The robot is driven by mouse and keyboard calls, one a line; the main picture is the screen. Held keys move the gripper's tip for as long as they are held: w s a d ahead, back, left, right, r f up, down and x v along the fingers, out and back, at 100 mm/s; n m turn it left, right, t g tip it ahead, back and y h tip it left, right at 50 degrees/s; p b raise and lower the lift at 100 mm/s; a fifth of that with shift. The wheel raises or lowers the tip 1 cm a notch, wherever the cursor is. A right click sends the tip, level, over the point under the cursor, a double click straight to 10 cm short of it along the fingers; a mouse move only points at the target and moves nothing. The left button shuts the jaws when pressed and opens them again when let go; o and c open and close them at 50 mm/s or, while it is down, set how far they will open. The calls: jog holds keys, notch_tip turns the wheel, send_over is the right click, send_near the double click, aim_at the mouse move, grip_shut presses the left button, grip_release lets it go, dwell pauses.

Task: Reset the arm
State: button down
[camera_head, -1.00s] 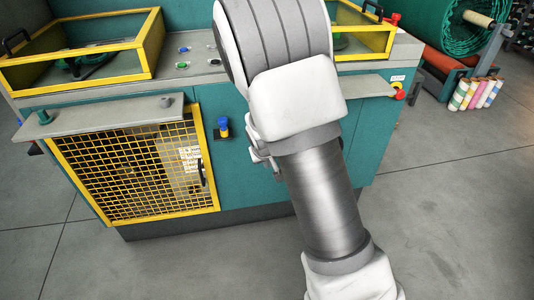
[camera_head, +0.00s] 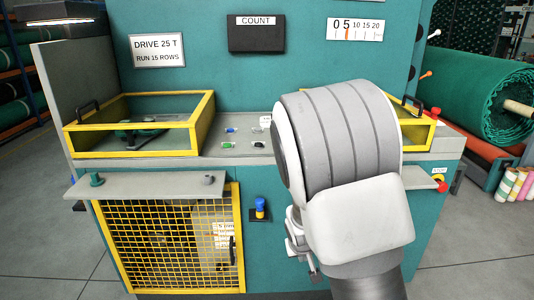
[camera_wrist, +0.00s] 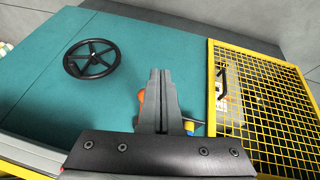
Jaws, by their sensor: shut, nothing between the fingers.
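My arm stands in front of the teal machine (camera_head: 150,75) in the head view and hides part of its right side. My gripper (camera_wrist: 160,100) shows in the wrist view with its two fingers together and nothing between them. It is over the teal front of the machine, left of the yellow mesh door (camera_wrist: 262,105). A blue and yellow knob (camera_wrist: 190,128) and an orange part (camera_wrist: 141,96) show partly behind the fingers. In the head view the fingertips are hidden behind my arm.
A black handwheel (camera_wrist: 92,58) is on the teal panel. In the head view, the mesh door (camera_head: 170,245) sits below a grey shelf (camera_head: 150,186). Yellow-framed guards (camera_head: 205,125) stand on the worktop. A green net roll (camera_head: 485,100) is at right. Grey floor (camera_head: 40,235) is open at left.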

jog(key=s+d+r+m+y, duration=0.1)
jog(key=s+d+r, duration=0.1)
jog(key=s+r, duration=2.2)
notch_tip(320, 180, up, 16)
jog(key=s+p, duration=0.1)
jog(key=p, duration=1.6)
jog(key=w+f+m+y+b, duration=0.1)
jog(key=w+f+m+b, duration=0.4)
jog(key=w, duration=0.4)
jog(key=w+f+m+y+b, duration=0.1)
jog(key=w+f+m+b, duration=0.25)
jog(key=w+f, duration=0.4)
jog(key=w+d+f+m+b, duration=0.1)
jog(key=w+f+m+b, duration=0.3)
jog(key=w+f, duration=0.6)
jog(key=w+d+f+m+t+b, duration=0.1)
jog(key=w+f+m+b, duration=0.4)
jog(key=w+f, duration=0.6)
notch_tip(320, 180, down, 9)
jog(key=shift+w+r+y+b, duration=0.15)
jog(key=shift+w+y+b, duration=0.2)
jog(key=shift+b, duration=0.45)
jog(key=shift+s, duration=0.1)
